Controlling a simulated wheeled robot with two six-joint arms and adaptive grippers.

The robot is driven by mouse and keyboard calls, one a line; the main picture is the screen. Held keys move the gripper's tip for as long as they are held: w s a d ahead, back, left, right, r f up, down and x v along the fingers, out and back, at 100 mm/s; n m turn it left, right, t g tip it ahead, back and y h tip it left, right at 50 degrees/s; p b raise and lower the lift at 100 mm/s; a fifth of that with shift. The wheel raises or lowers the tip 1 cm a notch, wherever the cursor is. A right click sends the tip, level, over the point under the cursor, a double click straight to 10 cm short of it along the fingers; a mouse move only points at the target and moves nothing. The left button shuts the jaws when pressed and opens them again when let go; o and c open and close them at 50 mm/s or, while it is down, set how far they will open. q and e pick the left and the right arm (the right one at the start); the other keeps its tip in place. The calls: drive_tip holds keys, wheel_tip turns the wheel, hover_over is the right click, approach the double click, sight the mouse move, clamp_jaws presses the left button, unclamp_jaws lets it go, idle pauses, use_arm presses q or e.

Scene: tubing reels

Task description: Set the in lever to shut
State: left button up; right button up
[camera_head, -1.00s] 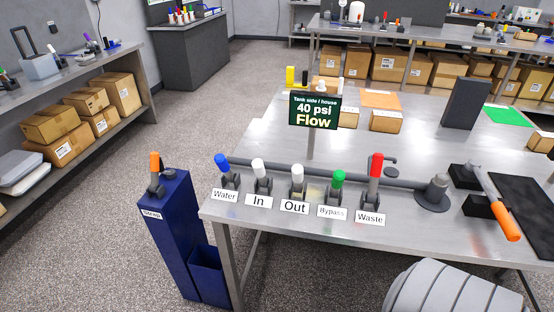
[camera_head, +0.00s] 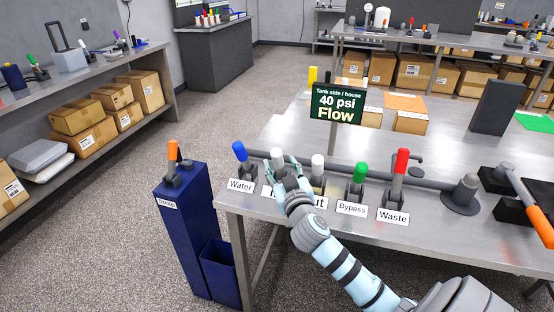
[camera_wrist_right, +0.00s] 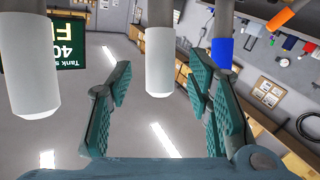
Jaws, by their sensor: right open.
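The In lever (camera_head: 277,154) has a white handle and stands in the row of levers along the table's front edge, between the blue Water lever (camera_head: 240,151) and the white Out lever (camera_head: 318,163). Its label is mostly covered by my right gripper (camera_head: 282,168). The right gripper is open, its fingers on either side of the In lever's handle. In the right wrist view the In lever's white handle (camera_wrist_right: 160,60) shows between the two green-padded fingers (camera_wrist_right: 160,100), with gaps on both sides. The In lever's base is hidden. My left gripper is out of view.
The green Bypass lever (camera_head: 360,173) and red Waste lever (camera_head: 401,162) stand to the right. A grey pipe (camera_head: 345,171) runs behind the levers. The sign (camera_head: 336,106) reads 40 psi, Flow. A blue stand with the orange Scrap lever (camera_head: 173,152) is at the left.

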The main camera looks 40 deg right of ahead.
sight(279, 162)
drive_tip(key=x, duration=0.4)
drive_tip(key=shift+w+d, duration=0.1)
drive_tip(key=shift+w, duration=0.1)
clamp_jaws()
